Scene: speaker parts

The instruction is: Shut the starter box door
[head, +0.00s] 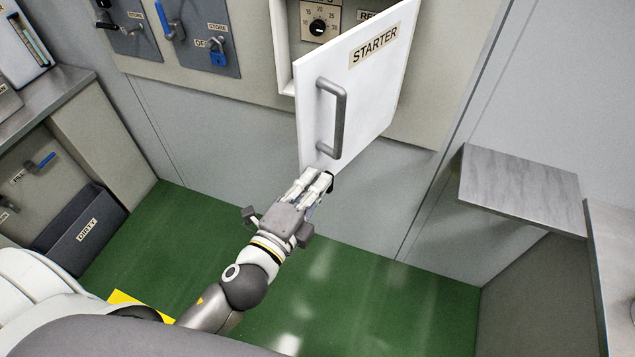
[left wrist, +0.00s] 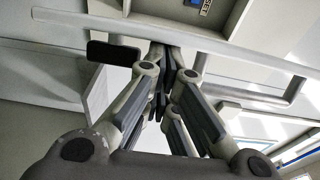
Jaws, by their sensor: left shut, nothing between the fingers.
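The starter box door (head: 375,85) is white with a STARTER label and a grey bar handle (head: 338,120). It stands open, swung out from the box (head: 283,50) on the wall. A dial (head: 318,27) shows inside the box. My left gripper (head: 326,178) is shut and empty, just below the door's lower edge near the handle side. Whether it touches the door I cannot tell. In the left wrist view the shut fingers (left wrist: 163,75) point toward a long pale edge and a grey bar. My right gripper is not in view.
A grey shelf (head: 520,188) juts out at right. A DIRTY bin (head: 80,232) stands at lower left. The green floor (head: 380,290) below the door is clear.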

